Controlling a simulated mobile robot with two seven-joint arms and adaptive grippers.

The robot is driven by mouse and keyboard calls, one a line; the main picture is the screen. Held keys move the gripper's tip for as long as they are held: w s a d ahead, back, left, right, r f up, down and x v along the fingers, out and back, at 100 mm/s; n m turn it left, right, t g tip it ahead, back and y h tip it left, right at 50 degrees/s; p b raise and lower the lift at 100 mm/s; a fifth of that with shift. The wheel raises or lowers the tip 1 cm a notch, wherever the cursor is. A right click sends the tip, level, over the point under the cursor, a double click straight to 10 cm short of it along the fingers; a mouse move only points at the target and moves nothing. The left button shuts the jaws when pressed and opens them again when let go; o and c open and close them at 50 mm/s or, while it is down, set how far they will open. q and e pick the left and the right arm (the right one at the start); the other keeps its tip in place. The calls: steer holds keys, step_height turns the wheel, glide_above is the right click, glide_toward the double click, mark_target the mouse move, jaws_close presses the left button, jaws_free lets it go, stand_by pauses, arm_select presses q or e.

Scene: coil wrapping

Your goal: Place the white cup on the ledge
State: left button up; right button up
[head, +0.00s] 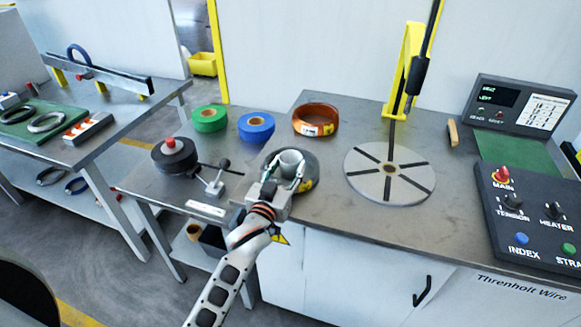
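The white cup (291,160) stands upright, as far as I can see, within the outline of a dark grey coil ring (311,168) on the workbench. My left gripper (286,174) reaches it from the front, with one finger at each side of the cup. The fingers are apart, but I cannot tell whether they press on the cup. The cup's lower part is hidden by the gripper and the ring. I cannot make out for certain which surface is the ledge. My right gripper is not in view.
Green (209,118) and blue (256,126) tape rolls and a copper coil (316,119) stand behind. A black spool (175,156) and a small clamp stand (215,186) are at left. A slotted disc (390,174) and control panel (530,215) are at right.

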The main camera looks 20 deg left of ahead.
mark_target(288, 174)
arm_select(q)
steer(key=shift+c, duration=0.4)
steer(key=shift+r, duration=0.1)
steer(key=shift+r, duration=0.2)
step_height(288, 174, up, 19)
steer(key=p, duration=0.4)
steer(key=s+a+f, duration=0.2)
steer(key=s+f, duration=0.3)
steer(key=s, duration=0.4)
steer(key=s+a+f, duration=0.2)
steer(key=s+f, duration=0.3)
steer(key=s, duration=0.5)
steer(key=shift+a+f+y, duration=0.15)
steer(key=shift+a+y, duration=0.15)
steer(key=shift+a, duration=0.05)
steer(key=shift+s, duration=0.1)
